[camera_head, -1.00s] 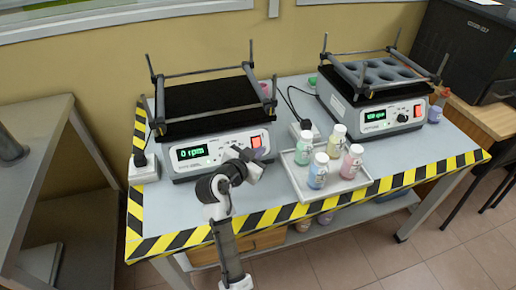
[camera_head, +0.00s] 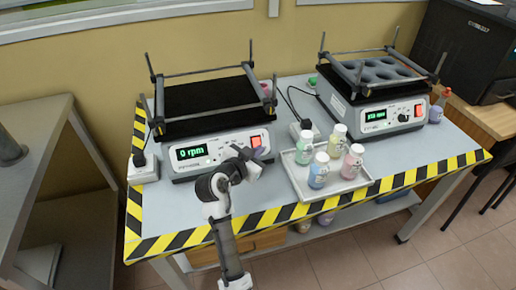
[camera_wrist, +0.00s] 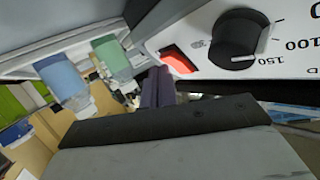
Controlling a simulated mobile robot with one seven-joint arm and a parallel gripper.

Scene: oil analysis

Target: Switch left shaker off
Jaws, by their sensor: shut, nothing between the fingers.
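The left shaker (camera_head: 192,168) is a white-grey box with a black platform. Its green display (camera_head: 192,152) reads 0 rpm. Its red switch (camera_head: 257,141) sits at the right of the front panel and also shows in the wrist view (camera_wrist: 178,61), beside the black knob (camera_wrist: 238,39). My gripper (camera_head: 250,158) is in front of the panel, just below the switch, and partly hides the panel in the head view. In the wrist view the fingers (camera_wrist: 158,86) are shut and empty, close to the switch. I cannot tell whether they touch it.
A tray (camera_head: 297,180) of several bottles with coloured contents stands right of my gripper. The right shaker (camera_head: 378,122) stands further right, its display lit. Striped tape (camera_head: 262,219) edges the table. A grey shelf unit (camera_head: 30,135) stands at the left.

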